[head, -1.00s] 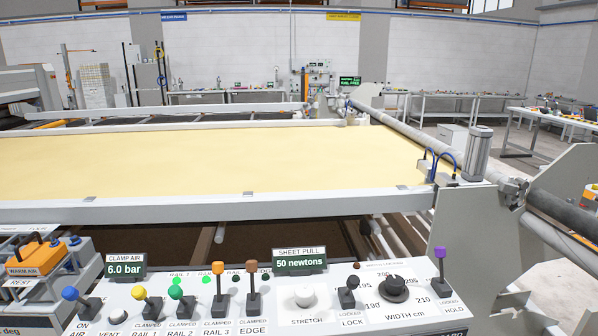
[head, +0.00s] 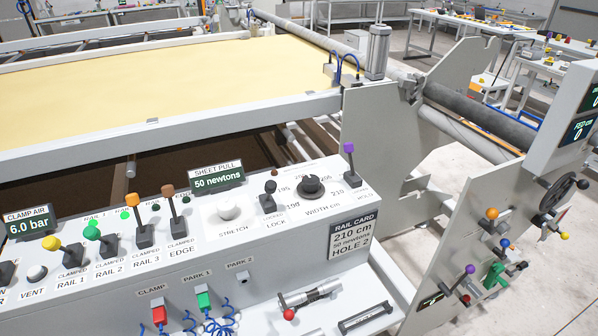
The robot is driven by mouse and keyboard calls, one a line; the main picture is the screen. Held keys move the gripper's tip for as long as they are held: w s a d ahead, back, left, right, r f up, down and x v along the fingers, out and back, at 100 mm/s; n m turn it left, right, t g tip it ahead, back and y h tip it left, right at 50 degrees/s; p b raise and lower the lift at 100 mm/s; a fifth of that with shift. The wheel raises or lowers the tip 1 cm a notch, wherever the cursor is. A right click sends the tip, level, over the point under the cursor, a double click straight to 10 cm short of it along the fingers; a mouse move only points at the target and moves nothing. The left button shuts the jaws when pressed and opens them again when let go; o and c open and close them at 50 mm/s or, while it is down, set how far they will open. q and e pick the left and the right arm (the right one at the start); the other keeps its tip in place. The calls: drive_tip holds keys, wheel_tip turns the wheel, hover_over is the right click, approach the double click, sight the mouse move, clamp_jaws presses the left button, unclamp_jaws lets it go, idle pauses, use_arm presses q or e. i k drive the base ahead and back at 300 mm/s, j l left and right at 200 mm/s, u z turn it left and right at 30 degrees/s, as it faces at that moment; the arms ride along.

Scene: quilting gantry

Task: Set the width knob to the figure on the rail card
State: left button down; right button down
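The width knob (head: 311,187) is a black round knob on the sloped control panel, above the label WIDTH cm. Figures around it include 190, 195 and 210; the top ones are partly hidden or too small to read surely. I cannot tell which figure its pointer faces. The rail card (head: 352,238) is on the panel's front right and reads 210 cm, 50 newtons, HOLE 2. Neither of my grippers shows in the head view.
A black-knobbed lock lever (head: 269,197) stands left of the knob and a purple-topped lever (head: 350,165) to its right. The white stretch knob (head: 229,206) is further left. The sheet pull display (head: 217,179) reads 50 newtons. Below are a shelf (head: 262,306) and plugs on blue cords.

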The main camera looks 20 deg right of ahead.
sight(310, 188)
drive_tip(key=k+z, duration=0.15)
drive_tip(key=z, duration=0.25)
drive_tip(key=k+l+z, duration=0.15)
drive_tip(key=z, duration=0.3)
